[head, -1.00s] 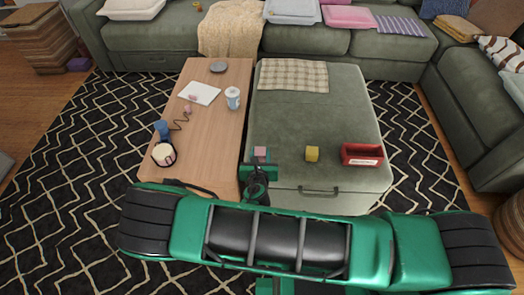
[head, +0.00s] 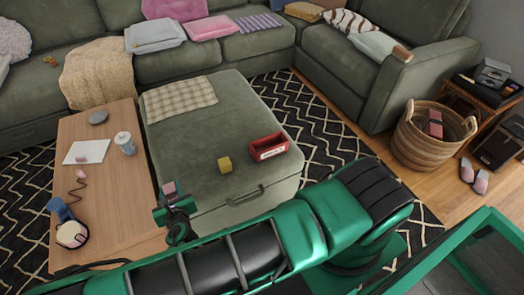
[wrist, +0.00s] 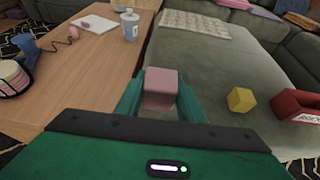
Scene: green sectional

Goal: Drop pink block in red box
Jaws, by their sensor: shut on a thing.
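The pink block (wrist: 160,88) is held between the two fingers of my gripper (wrist: 160,97) in the wrist view. My gripper (head: 174,196) is shut on it, near the ottoman's left front corner in the head view, where the pink block (head: 169,187) shows at its tip. The red box (head: 268,147) sits on the ottoman's right front part, open at the top, with a white label on its front. It also shows, cut off, at the right edge of the wrist view (wrist: 299,106). The block is apart from the box, to its left.
A yellow block (head: 225,165) stands on the green ottoman (head: 190,130) between my gripper and the red box. A checked cloth (head: 179,98) lies at its back. The wooden table (head: 115,190) at left holds a cup (head: 125,143), paper and a blue item.

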